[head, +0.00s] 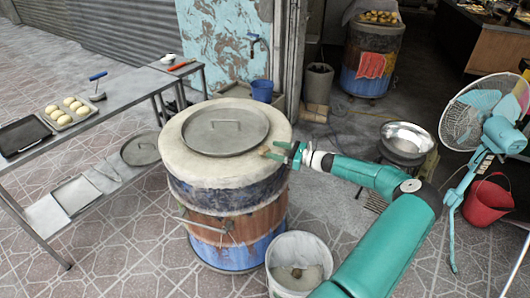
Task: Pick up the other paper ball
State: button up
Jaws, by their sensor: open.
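My gripper (279,152) is open at the right rim of the barrel oven (224,195), just right of the round metal lid (226,128) on its pale top. I cannot tell whether it touches the oven top. No paper ball shows clearly on the oven, the tables or the floor. A small brownish lump (296,272) lies in the white bucket (313,252) in front of the oven; it may be a paper ball, but it is too small to tell. The far side of my gripper is hard to make out.
A metal table (120,98) with a tray of dough balls (67,112) stands on the left. A metal bowl (406,139), a teal fan (490,125) and a red bucket (487,203) are on the right. A blue bucket (262,90) stands behind the oven.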

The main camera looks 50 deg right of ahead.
aim_at(265, 147)
jog(key=x, duration=0.5)
jog(key=shift+f, duration=0.1)
jog(key=c, duration=1)
